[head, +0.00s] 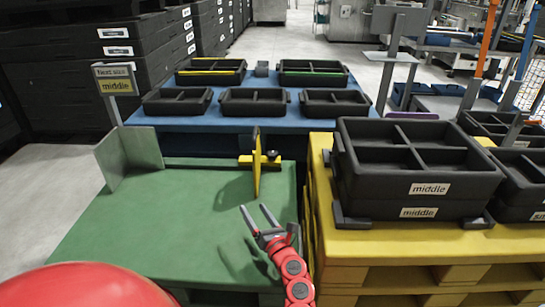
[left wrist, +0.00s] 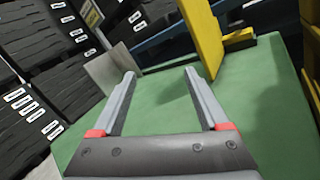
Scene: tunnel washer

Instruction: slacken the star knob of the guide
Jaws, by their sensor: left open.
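The guide (head: 256,172) is an upright yellow plate on a yellow bar at the back right of the green table (head: 150,215). A small dark knob (head: 272,155) sits on the bar, just right of the plate. My left gripper (head: 254,207) is open and empty over the green table, in front of the guide and apart from it. In the left wrist view the open fingers (left wrist: 160,73) point toward the table's back, and the yellow plate (left wrist: 203,38) stands beyond the right finger. The knob cannot be made out there. My right gripper is out of view.
A grey bent plate (head: 130,155) and a "middle" sign (head: 115,86) stand at the table's back left. A blue table (head: 225,122) with black trays is behind. On the right, a yellow pallet (head: 400,238) bears stacked black crates (head: 425,190). The green table's middle is bare.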

